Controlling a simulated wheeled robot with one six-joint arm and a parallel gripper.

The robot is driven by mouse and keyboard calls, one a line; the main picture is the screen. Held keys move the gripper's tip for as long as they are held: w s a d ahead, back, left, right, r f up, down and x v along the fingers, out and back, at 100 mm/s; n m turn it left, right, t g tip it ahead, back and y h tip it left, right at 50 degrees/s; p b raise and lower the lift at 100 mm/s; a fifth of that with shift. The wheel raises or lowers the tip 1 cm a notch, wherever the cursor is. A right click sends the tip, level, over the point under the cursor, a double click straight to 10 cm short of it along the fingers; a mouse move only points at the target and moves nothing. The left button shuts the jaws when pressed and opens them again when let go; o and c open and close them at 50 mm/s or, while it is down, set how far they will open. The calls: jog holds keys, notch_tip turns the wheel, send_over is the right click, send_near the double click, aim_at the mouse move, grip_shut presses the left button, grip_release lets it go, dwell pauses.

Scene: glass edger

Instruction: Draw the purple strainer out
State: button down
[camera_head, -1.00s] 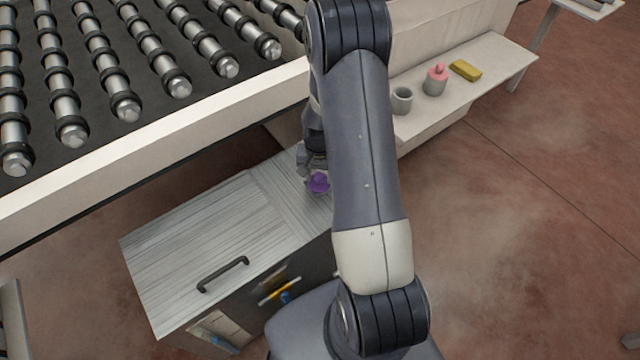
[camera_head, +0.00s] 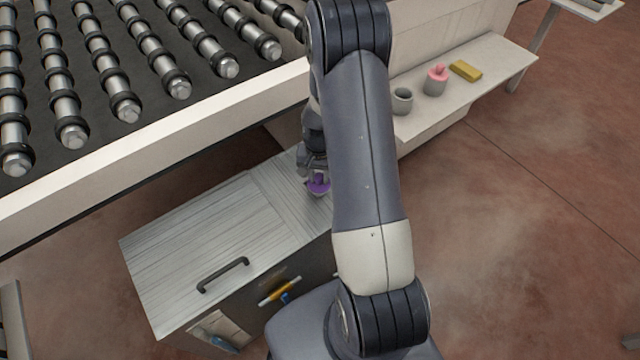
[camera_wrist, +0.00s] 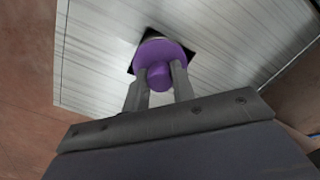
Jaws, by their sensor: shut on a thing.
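The purple strainer (camera_head: 318,187) is at the right part of the grey cabinet top, partly behind my arm. In the wrist view the strainer (camera_wrist: 163,57) shows as a purple disc with a rounded knob facing the camera. It sits over a dark square opening (camera_wrist: 190,53) in the cabinet top. A pale rim shows at its far edge. My gripper (camera_wrist: 163,77) is shut on the strainer's knob, one finger on each side. In the head view my gripper (camera_head: 314,170) is mostly hidden. I cannot tell how far the strainer is out of the opening.
The cabinet top (camera_head: 200,240) carries a black handle (camera_head: 222,274) at its front. A roller conveyor (camera_head: 130,70) with a white edge stands behind and above. A white shelf (camera_head: 480,80) at the right holds a grey cup (camera_head: 402,101), a pink-topped pot (camera_head: 436,80) and a yellow block (camera_head: 465,70).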

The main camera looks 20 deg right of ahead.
jog(key=shift+r+p, duration=0.3)
jog(key=shift+r, duration=0.35)
jog(key=shift+r+p, duration=2.3)
jog(key=shift+r, duration=1.35)
jog(key=shift+r+p, duration=1.2)
jog(key=shift+r, duration=0.75)
